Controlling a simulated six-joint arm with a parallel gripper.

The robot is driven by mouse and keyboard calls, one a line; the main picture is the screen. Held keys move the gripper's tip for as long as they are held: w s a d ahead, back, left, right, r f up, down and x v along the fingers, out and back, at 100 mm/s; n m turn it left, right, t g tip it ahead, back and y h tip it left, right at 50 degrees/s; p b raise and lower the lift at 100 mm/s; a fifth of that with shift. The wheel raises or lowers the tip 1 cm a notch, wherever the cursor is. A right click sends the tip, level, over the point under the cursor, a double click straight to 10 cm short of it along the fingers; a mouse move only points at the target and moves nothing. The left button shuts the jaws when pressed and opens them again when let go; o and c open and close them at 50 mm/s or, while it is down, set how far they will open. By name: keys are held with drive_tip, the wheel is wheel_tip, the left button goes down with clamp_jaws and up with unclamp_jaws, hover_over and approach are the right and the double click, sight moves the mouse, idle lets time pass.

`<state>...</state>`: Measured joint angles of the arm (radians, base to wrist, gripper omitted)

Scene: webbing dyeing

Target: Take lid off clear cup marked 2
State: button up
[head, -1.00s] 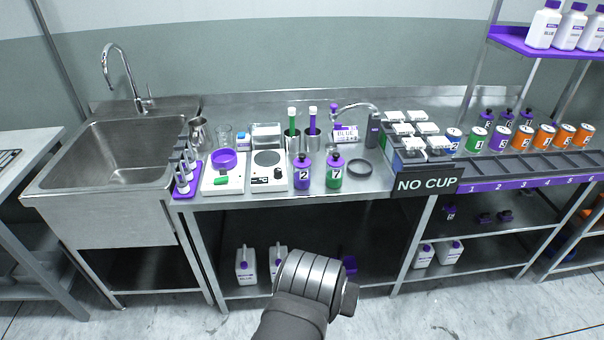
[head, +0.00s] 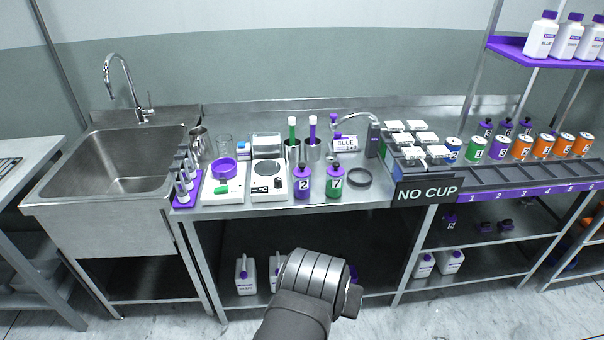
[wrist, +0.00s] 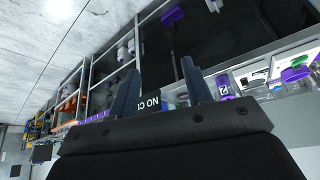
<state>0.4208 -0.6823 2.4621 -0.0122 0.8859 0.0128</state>
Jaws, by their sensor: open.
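A container marked 2 (head: 303,184) stands upright on the steel bench. It has a purple cap and looks purple rather than clear. It also shows in the wrist view (wrist: 226,86), to the right of my fingers. A similar container marked 7 (head: 334,183), with a green body, stands just right of it. I cannot make out a clear cup marked 2. My gripper (wrist: 160,88) is open, with nothing between its fingers. In the head view my wrist is low in front of the bench, apart from the containers, and the fingers are hidden.
A scale (head: 269,184) and a white tray with a purple bowl (head: 223,167) stand left of the marked containers. A dark ring (head: 359,178) lies right of them. A rack with white-topped units (head: 411,140) stands above the NO CUP sign (head: 427,193).

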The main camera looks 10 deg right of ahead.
drive_tip(key=w+d+r+m+g+h, duration=0.1)
drive_tip(key=w+d+r, duration=0.4)
drive_tip(key=w, duration=0.3)
drive_tip(key=w+d+r, duration=0.5)
drive_tip(key=w+r, duration=0.1)
drive_tip(key=w, duration=0.2)
drive_tip(key=m, duration=0.2)
hover_over(302, 164)
drive_tip(key=s+a, duration=0.1)
drive_tip(key=s, duration=0.1)
drive_tip(key=f, duration=0.9)
drive_tip(key=shift+w+f, duration=0.2)
drive_tip(key=shift+f, duration=0.05)
drive_tip(key=shift+s+a+f+x, duration=0.1)
drive_tip(key=shift+x, duration=0.8)
drive_tip(key=shift+s+a+f+x, duration=0.1)
drive_tip(key=shift+s+a+x, duration=0.05)
drive_tip(key=shift+x, duration=0.7)
drive_tip(key=shift+s+a+f+x, duration=0.1)
drive_tip(key=shift+x, duration=0.8)
drive_tip(key=shift+r, duration=0.1)
clamp_jaws()
